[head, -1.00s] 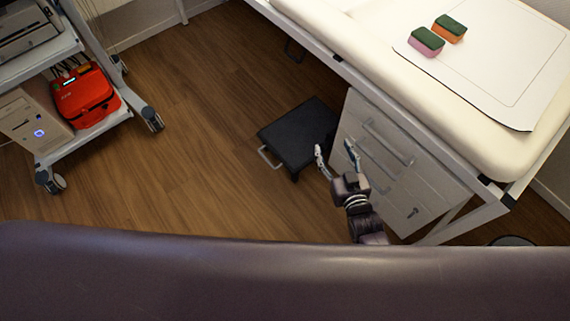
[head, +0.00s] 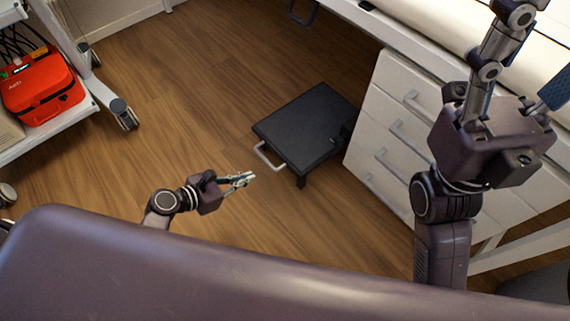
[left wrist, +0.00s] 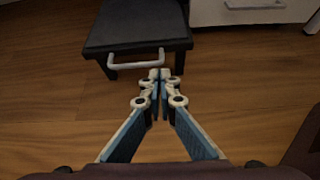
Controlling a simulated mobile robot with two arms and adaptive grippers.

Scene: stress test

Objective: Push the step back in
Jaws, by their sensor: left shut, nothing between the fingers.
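The step (head: 305,122) is a low black stool standing on the floor, its right end against or under the white drawer cabinet; the contact is hidden. A pale handle (head: 266,157) is on its near left side. My left gripper (head: 248,180) is shut and empty, just in front of the handle and apart from it in the head view. In the left wrist view, the step (left wrist: 138,30) is ahead, with its handle (left wrist: 135,60) just beyond the closed fingertips (left wrist: 158,76). My right gripper (head: 535,50) is raised at the upper right, fingers spread and empty.
The drawer cabinet (head: 392,135) stands right of the step, under the cream couch (head: 440,35). A wheeled cart with a red case (head: 45,88) is at the left. The wooden floor (head: 190,110) left of the step is clear.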

